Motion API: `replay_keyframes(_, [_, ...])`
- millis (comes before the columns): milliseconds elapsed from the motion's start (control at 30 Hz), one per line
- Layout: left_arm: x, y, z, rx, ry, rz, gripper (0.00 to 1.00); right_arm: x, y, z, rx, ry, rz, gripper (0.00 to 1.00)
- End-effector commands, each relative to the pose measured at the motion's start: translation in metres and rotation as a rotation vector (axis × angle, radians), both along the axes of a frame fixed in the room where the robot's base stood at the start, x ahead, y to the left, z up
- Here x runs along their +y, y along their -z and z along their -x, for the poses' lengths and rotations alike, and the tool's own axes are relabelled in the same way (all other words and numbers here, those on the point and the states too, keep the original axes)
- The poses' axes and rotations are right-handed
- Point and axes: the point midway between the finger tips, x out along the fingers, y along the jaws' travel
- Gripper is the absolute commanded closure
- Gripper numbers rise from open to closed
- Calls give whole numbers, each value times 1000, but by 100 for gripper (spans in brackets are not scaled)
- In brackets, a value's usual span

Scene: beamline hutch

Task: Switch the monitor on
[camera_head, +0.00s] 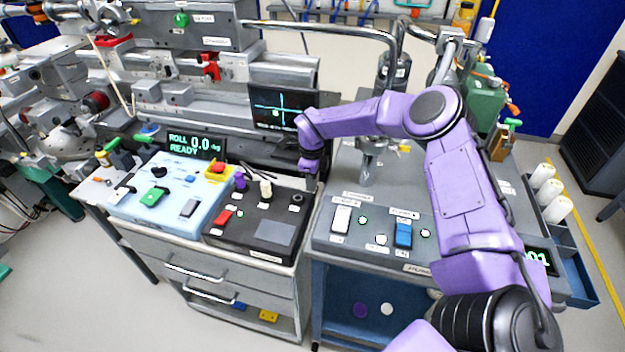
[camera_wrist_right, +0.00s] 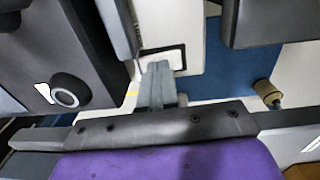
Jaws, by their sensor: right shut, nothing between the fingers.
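The monitor (camera_head: 280,106) is a small dark screen behind the left bench. It is lit, with a cyan cross and a small bright spot. My right arm reaches in from the right, and my right gripper (camera_head: 308,166) points down just below the monitor's right side, above the back right of the black console. In the right wrist view the fingers (camera_wrist_right: 158,75) are together and empty. A round dark button with a pale ring (camera_wrist_right: 65,92) is to their left on a dark panel, apart from them. My left gripper is not in view.
The black console (camera_head: 262,232) carries a red switch, a pale switch and a purple knob. A pale blue control box (camera_head: 130,207) stands left of it, with a lit readout (camera_head: 195,146) behind. A grey console (camera_head: 345,243) with white and blue switches is to the right, beneath my arm.

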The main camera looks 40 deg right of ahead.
Motion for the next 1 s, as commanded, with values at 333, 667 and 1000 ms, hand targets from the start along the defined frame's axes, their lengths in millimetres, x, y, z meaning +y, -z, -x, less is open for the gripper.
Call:
replay_keyframes(333, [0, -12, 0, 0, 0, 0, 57, -4, -18, -1, -2, 5, 0, 100])
replay_keyframes(667, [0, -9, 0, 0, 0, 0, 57, -20, -87, -8, -6, 10, 0, 100])
replay_keyframes(1000, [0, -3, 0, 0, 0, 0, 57, -26, -135, -14, 0, 7, 1, 100])
